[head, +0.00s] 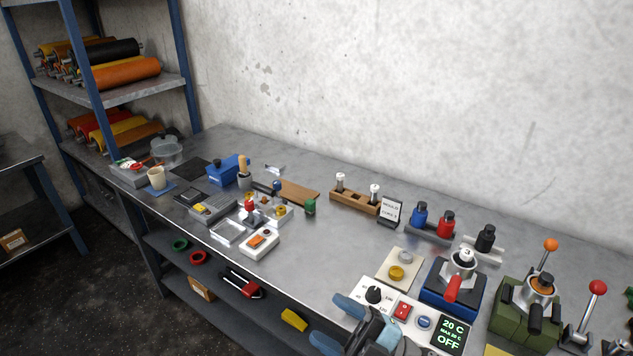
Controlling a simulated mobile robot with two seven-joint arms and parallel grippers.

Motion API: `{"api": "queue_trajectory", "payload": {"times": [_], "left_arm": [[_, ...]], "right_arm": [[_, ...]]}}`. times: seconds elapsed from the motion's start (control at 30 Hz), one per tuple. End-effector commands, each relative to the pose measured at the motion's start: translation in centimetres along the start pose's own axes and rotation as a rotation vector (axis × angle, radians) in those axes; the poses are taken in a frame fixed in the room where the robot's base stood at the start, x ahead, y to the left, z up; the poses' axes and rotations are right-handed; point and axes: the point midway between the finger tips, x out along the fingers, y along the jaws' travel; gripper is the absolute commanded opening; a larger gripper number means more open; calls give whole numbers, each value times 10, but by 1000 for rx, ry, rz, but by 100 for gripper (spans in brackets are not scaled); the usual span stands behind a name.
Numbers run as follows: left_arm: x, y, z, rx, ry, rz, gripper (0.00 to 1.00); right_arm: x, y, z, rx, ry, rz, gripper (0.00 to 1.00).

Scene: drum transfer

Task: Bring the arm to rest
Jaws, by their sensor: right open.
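My right gripper (338,325) shows at the bottom edge, right of the middle. Its two light-blue fingertips are apart, with nothing between them. It is in front of the white control box (386,300), which has a black knob, a red switch and a green "20 C ... OFF" display. It covers part of the box's front. I cannot tell whether it touches the box. My left gripper is not in view.
The grey workbench (330,235) holds a blue-based device (447,289), a green lever device (522,318), a wooden rack (353,201) and small tools at left. Shelving (110,95) with coloured rolls stands at the back left. The bench middle is fairly clear.

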Motion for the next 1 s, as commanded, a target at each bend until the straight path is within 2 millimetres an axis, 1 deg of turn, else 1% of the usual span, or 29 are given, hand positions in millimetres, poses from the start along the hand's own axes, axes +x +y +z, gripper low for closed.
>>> {"api": "queue_trajectory", "payload": {"times": [0.03,0.07,0.13,0.17,0.2,0.27,0.3,0.37,0.4,0.5,0.6,0.67,1.0], "left_arm": [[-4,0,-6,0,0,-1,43],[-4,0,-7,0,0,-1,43],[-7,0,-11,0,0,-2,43],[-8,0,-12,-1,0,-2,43],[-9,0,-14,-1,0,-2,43],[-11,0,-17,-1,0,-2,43],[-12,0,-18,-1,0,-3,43],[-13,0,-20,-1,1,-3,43],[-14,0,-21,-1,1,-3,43],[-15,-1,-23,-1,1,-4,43],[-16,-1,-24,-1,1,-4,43],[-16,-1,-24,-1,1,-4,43],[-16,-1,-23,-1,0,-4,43]], "right_arm": [[-17,3,11,78,-114,114,62],[-29,4,21,121,-190,178,62],[-64,0,43,227,-378,309,62],[-81,-5,51,274,-462,355,62],[-106,-15,62,340,-577,408,62],[-145,-35,73,442,-748,469,62],[-169,-50,76,506,-848,495,62],[-201,-72,78,593,-978,517,62],[-219,-87,76,645,-1051,523,62],[-252,-116,70,749,-1185,526,62],[-270,-133,64,813,-1258,520,62],[-276,-139,62,832,-1280,518,62],[-278,-141,61,841,-1288,516,62]]}}
